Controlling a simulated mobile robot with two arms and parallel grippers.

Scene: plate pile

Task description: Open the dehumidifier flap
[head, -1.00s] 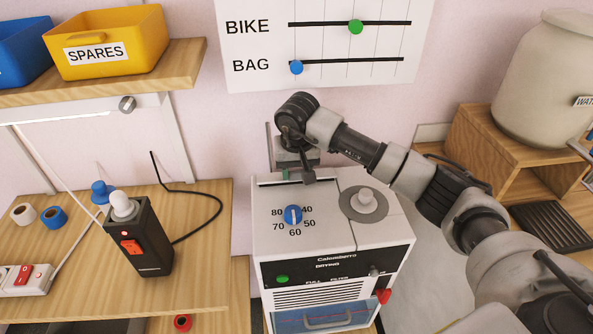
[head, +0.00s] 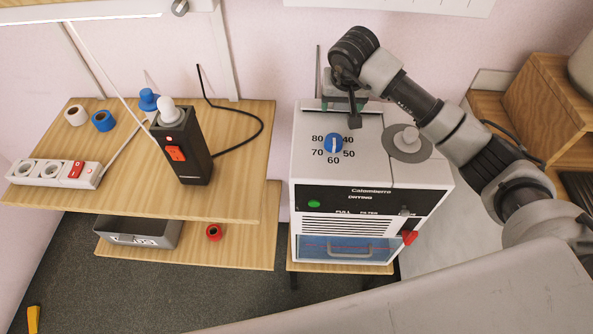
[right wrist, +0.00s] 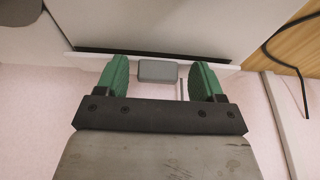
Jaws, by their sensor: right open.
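The white dehumidifier (head: 372,205) stands right of centre in the head view, with a blue dial (head: 334,143) and a grey round knob (head: 407,140) on top. My right gripper (head: 345,95) is at the top's rear edge, its fingertips largely hidden by the wrist. In the right wrist view, the open green fingers (right wrist: 161,78) stand on either side of a small grey tab (right wrist: 157,71) by a white edge with a dark slot (right wrist: 150,56). I cannot tell whether they touch the tab. The tab seems part of the flap, which looks closed. My left gripper is not in view.
A wooden table (head: 100,190) on the left holds a black switch box (head: 184,150), a power strip (head: 52,173) and tape rolls. A black cable (head: 262,125) loops between the box and the dehumidifier. A wooden shelf unit (head: 525,105) stands at the right.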

